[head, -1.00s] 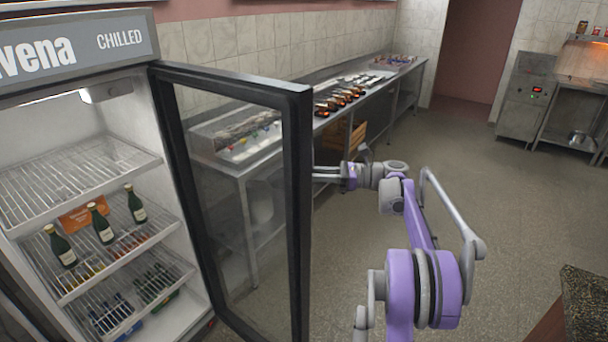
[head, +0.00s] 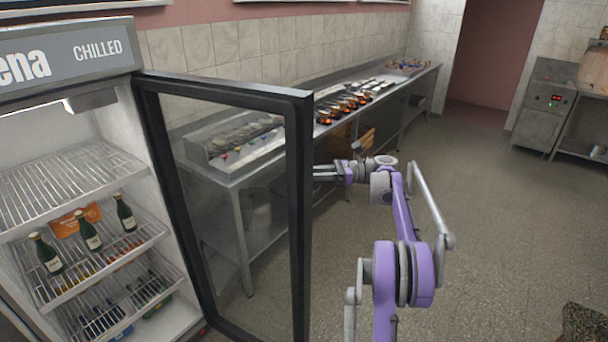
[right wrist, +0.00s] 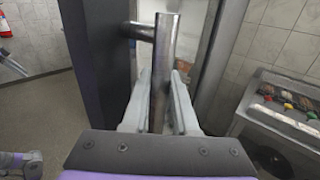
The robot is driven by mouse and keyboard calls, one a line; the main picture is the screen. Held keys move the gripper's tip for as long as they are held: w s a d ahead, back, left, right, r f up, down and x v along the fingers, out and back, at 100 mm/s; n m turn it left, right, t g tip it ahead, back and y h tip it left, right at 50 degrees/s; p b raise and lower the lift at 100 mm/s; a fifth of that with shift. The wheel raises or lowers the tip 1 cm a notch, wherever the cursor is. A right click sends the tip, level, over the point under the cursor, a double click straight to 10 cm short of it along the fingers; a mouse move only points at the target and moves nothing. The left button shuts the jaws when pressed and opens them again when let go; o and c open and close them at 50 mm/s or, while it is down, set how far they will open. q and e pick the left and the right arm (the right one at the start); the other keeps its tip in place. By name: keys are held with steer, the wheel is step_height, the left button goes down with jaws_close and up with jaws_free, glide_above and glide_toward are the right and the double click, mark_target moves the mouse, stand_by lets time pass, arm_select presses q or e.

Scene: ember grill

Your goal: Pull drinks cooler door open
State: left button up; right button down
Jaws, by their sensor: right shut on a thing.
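The drinks cooler (head: 62,60) stands at the left of the head view, lit inside. Its glass door (head: 299,200) with a dark frame is swung wide open, hinged near the cooler's right side. My right gripper (head: 318,174) is at the door's outer edge, partly hidden behind the frame. In the right wrist view, my right gripper's two fingers (right wrist: 158,105) are closed around the metal bar of the door handle (right wrist: 164,45). My left gripper is not in view.
Green bottles (head: 88,231) stand on the cooler's wire shelves. A long steel counter (head: 235,172) with a grill and food runs along the wall behind the door. The floor (head: 480,230) to the right is clear. A speckled countertop corner (head: 585,322) shows at lower right.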

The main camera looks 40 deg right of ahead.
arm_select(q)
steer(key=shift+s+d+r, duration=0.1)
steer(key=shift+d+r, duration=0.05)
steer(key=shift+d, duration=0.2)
arm_select(e)
steer(key=shift+w+d, duration=0.2)
steer(key=shift+d, duration=0.25)
steer(key=c, duration=0.7)
jaws_free()
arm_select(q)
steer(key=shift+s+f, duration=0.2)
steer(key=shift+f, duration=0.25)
arm_select(e)
steer(key=v, duration=1)
steer(key=shift+s+d, duration=0.1)
steer(key=shift+d, duration=0.25)
